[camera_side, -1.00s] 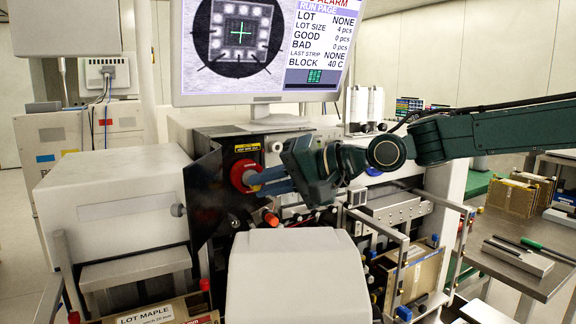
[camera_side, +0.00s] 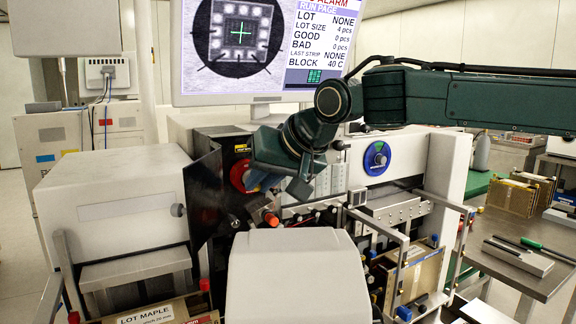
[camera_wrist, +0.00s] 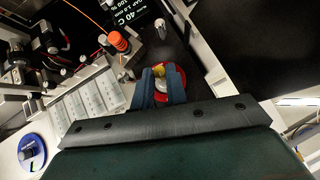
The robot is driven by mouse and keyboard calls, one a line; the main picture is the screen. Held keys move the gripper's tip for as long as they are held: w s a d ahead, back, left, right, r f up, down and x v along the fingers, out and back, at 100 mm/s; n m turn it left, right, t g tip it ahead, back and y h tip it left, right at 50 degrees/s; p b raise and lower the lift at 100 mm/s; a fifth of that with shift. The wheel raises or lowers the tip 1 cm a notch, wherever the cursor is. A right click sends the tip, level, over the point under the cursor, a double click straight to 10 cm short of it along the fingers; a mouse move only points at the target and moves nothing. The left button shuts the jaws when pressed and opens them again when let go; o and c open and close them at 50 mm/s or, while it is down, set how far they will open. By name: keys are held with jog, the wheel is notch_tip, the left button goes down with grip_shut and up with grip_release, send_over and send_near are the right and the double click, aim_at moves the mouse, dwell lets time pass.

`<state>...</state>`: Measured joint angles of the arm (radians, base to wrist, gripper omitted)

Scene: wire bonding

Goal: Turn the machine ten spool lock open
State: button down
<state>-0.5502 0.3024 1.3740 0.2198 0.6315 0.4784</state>
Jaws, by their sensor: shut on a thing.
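The spool lock (camera_side: 238,173), a red round disc, is on the dark front panel of the machine, below the monitor. In the wrist view the red disc (camera_wrist: 182,78) has a yellow middle part (camera_wrist: 158,71), which sits between my two blue fingers. My gripper (camera_side: 262,181) is at the disc from the right, tilted. In the wrist view my gripper (camera_wrist: 158,80) is shut on the yellow middle. My gripper body hides much of the disc in the side view, so its exact turn angle cannot be read.
The monitor (camera_side: 262,50) stands above. A white cover (camera_side: 295,275) is in front, and metal rails (camera_side: 400,245) are at right.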

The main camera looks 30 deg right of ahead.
jog(key=shift+a+n+h, duration=0.1)
jog(key=shift+n+h, duration=0.2)
jog(key=shift+h, duration=0.2)
jog(key=c, duration=1.4)
grip_release()
jog(key=shift+r, duration=0.1)
jog(key=v, duration=1.3)
jog(key=shift+s+r, duration=0.2)
jog(key=shift+r, duration=0.05)
